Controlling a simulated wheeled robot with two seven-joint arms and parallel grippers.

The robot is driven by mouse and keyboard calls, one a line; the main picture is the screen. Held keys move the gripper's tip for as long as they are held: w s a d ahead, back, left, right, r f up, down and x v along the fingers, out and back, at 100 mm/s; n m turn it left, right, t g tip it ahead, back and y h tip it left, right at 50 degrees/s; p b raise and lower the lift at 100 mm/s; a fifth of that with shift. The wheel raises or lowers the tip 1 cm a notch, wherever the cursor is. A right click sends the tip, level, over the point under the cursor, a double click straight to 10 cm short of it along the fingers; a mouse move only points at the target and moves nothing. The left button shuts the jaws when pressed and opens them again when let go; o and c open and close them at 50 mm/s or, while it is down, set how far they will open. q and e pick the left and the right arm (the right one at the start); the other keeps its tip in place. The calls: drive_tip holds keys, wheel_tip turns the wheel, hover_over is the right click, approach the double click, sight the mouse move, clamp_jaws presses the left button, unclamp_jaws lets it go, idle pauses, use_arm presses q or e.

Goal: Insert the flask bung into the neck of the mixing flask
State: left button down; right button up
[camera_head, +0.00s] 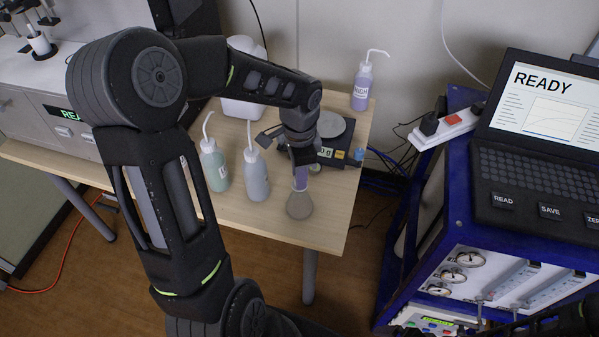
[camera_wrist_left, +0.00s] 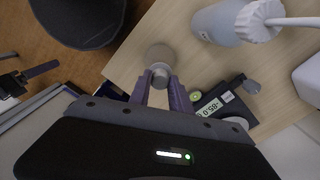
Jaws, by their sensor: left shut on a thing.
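The mixing flask (camera_head: 299,207), a small cone with greyish-brown contents, stands near the front right edge of the wooden table. My left gripper (camera_head: 301,180) points down right over its neck. In the left wrist view the gripper's purple fingers (camera_wrist_left: 160,88) are shut on the grey flask bung (camera_wrist_left: 160,73). The flask body (camera_wrist_left: 158,55) shows just beyond the bung. Fingers hide the bung in the head view, and I cannot tell whether it touches the neck. A dark part at the left wrist view's left edge may be my right gripper (camera_wrist_left: 22,78); its jaws are unclear.
Two wash bottles, greenish (camera_head: 214,168) and grey-blue (camera_head: 256,177), stand left of the flask. A balance (camera_head: 335,150) sits behind it, with a purple bottle (camera_head: 362,88) farther back. A blue-framed cart (camera_head: 458,195) with a laptop (camera_head: 535,165) stands right of the table.

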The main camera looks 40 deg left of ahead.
use_arm(q)
drive_tip(key=shift+f, duration=0.15)
drive_tip(key=c, duration=1.1)
unclamp_jaws()
wheel_tip(320, 180, up, 8)
drive_tip(key=shift+f+b, duration=0.1)
drive_tip(key=shift+b, duration=0.2)
